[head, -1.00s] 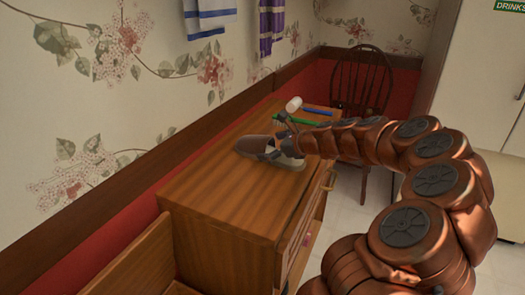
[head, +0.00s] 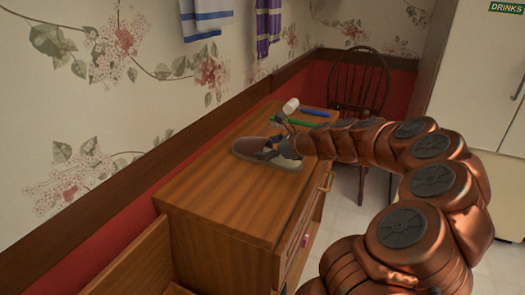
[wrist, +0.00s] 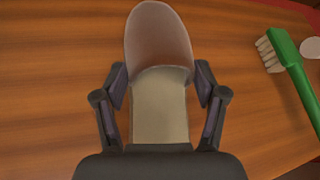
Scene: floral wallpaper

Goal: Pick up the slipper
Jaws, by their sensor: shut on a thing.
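The slipper (head: 255,148) is brown with a pale insole and lies on top of the wooden dresser (head: 215,197). In the wrist view the slipper (wrist: 158,40) points its closed toe away from me, and its pale insole runs back between the fingers. My gripper (wrist: 160,88) has one finger on each side of the slipper, shut on it near the middle. The heel end is hidden behind the gripper body. In the head view my gripper (head: 280,145) reaches the slipper from the right. I cannot tell whether the slipper is clear of the wood.
A green brush (wrist: 290,65) lies right of the slipper; a blue item (head: 315,113) and a white-ended object (head: 291,105) are farther back. The wall is behind the dresser. A dark chair (head: 358,85) and a white fridge (head: 470,80) stand beyond.

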